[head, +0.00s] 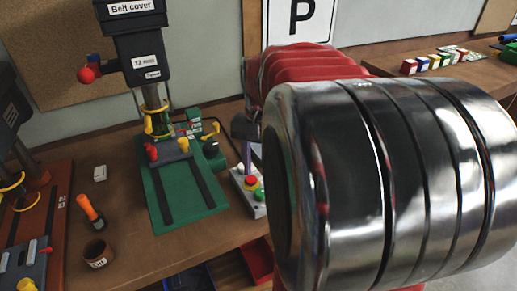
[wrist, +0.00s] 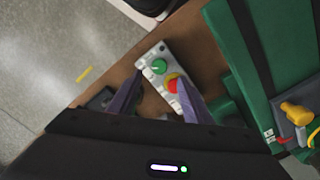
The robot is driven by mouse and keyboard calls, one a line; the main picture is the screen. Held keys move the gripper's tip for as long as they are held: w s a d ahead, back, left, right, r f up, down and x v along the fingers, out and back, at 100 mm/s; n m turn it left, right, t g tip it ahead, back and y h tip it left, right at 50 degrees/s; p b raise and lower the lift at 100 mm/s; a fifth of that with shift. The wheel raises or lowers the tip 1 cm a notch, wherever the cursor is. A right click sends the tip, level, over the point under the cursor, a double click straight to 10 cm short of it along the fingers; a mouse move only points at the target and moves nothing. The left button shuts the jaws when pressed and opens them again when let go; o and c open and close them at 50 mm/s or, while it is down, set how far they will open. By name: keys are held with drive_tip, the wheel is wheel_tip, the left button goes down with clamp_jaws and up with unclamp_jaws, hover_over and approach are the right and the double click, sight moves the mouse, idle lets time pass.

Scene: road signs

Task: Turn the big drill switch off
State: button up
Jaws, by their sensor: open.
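The big drill (head: 145,60) stands upright on a green base (head: 178,195) in the head view. Its switch box (head: 248,192), light grey with a red button on a yellow collar and a green button, sits to the right of the base. In the wrist view the switch box (wrist: 150,60) shows its green button (wrist: 159,67) and its red button (wrist: 172,85). My gripper (wrist: 157,92) is open and empty, its purple fingers either side of the box's near end, with the red button close to the right finger. Contact cannot be told. My arm hides much of the gripper in the head view.
A smaller drill with a reddish-brown base (head: 45,225) stands at the left. Beyond the bench edge is grey floor (wrist: 50,50).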

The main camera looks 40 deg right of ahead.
wheel_tip(320, 180, up, 6)
drive_tip(key=shift+r, duration=0.15)
drive_tip(key=shift+w, duration=0.1)
idle(0.6)
drive_tip(key=s+a+f+n+t, duration=0.2)
drive_tip(key=a+n, duration=0.4)
drive_tip(key=a, duration=0.5)
drive_tip(key=s+a+f+n+t, duration=0.2)
drive_tip(key=a+n, duration=0.4)
drive_tip(key=a, duration=0.6)
drive_tip(key=shift+s+a+t, duration=0.2)
drive_tip(key=shift+s+t, duration=0.3)
drive_tip(key=shift+t, duration=0.3)
drive_tip(key=shift+c, duration=0.6)
